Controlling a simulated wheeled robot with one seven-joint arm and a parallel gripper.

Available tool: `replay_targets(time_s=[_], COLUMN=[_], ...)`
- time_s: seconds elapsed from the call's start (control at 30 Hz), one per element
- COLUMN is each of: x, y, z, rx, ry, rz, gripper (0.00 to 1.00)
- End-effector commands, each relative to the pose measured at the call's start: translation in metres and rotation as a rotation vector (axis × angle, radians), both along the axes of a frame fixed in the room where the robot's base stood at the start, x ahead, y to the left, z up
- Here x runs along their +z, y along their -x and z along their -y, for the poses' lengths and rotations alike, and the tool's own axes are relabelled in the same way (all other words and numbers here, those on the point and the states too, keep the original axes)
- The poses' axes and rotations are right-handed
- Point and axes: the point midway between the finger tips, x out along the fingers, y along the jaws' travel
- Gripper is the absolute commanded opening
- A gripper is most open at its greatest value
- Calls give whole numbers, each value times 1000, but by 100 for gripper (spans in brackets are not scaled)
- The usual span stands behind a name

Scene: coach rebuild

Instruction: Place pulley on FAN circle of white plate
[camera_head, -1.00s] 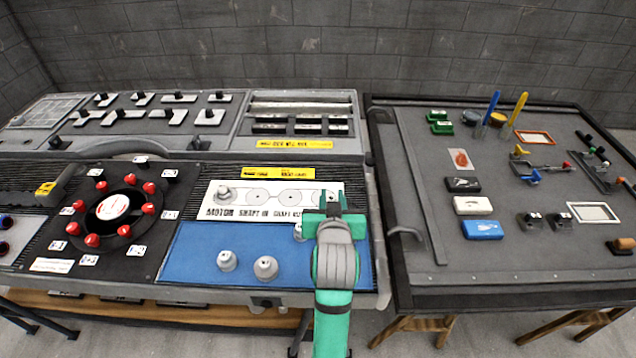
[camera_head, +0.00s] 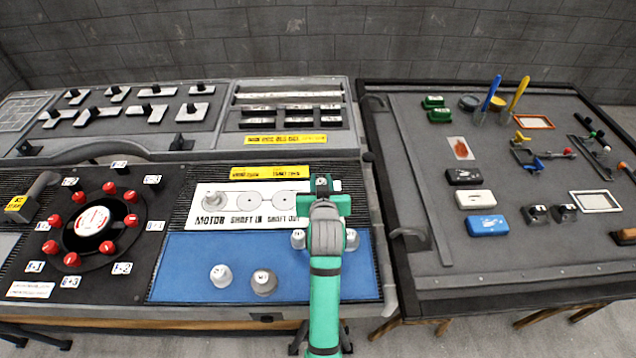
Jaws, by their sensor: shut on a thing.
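The white plate (camera_head: 268,211) lies behind the blue mat (camera_head: 190,260) on the left bench. Its MOTOR, SHAFT IN and SHAFT OUT labels show; my arm hides its right end, where the FAN circle cannot be seen. A grey pulley (camera_head: 216,197) sits at the MOTOR end. Pale pulleys (camera_head: 221,276) and (camera_head: 264,282) stand on the mat, with others (camera_head: 299,238) and (camera_head: 352,239) on either side of my arm. My green gripper (camera_head: 322,190) is over the plate's right end, shut on a pulley that is mostly hidden by the gripper.
A black panel with a ring of red knobs (camera_head: 130,196) is left of the plate. Yellow label strips (camera_head: 270,172) lie behind it. The right table (camera_head: 440,280) holds small blocks, tools and frames. A handled edge and gap separate the benches.

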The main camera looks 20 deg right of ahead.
Motion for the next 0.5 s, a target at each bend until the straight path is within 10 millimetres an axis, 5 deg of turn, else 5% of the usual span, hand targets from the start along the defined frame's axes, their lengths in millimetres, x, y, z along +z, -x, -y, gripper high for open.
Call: replay_targets(time_s=[0.5], x=[-44], y=[-4], z=[4], rx=[-2], ry=[0], rz=[1], gripper=[0])
